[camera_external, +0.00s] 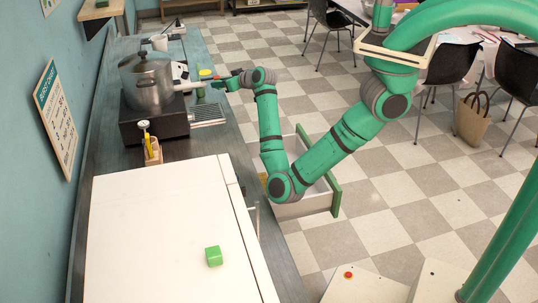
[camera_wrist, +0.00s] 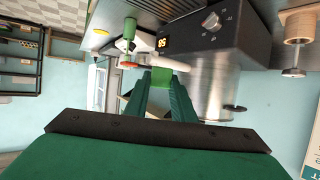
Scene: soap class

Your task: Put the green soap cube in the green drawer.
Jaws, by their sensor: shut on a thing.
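A bright green cube (camera_external: 213,256) rests on the white top near the camera, well away from my gripper. My gripper (camera_external: 216,84) is far along the counter, beside the pot and raised near its white handle.
A steel pot (camera_external: 148,86) stands on a black hotplate (camera_external: 150,124), which also shows in the wrist view (camera_wrist: 228,35). A green-handled tool (camera_wrist: 129,32) stands near the gripper. A wooden holder with a brush (camera_external: 151,150) stands before the hotplate. The white top (camera_external: 150,230) is mostly clear.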

